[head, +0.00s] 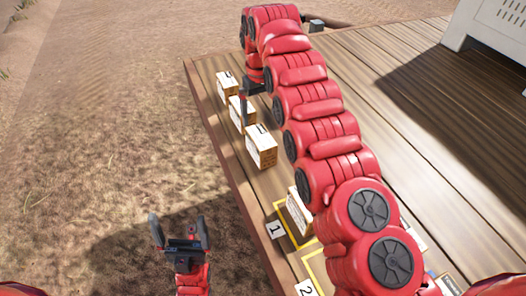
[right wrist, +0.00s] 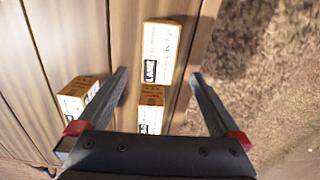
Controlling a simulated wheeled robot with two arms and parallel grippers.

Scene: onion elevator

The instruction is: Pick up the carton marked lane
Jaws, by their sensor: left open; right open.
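In the right wrist view, a carton (right wrist: 158,52) with a white top and a black label that appears to read LANE lies beyond my right gripper (right wrist: 160,95). The gripper is open, its fingers spread wide and apart from that carton. In the head view, my right gripper (head: 246,98) hangs among a row of cartons by the deck edge; I cannot tell for sure which of them is the lane one. The nearest of that row is a white-topped carton (head: 262,147). My left gripper (head: 180,232) is open and empty over bare ground.
Two more cartons (right wrist: 150,110) (right wrist: 78,95) are close by in the right wrist view. On the wooden deck (head: 405,110), yellow squares numbered 1 (head: 275,229) and 2 (head: 307,288) lie nearer me, with a carton (head: 299,211) at square 1. A pale box (head: 490,28) stands far right.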

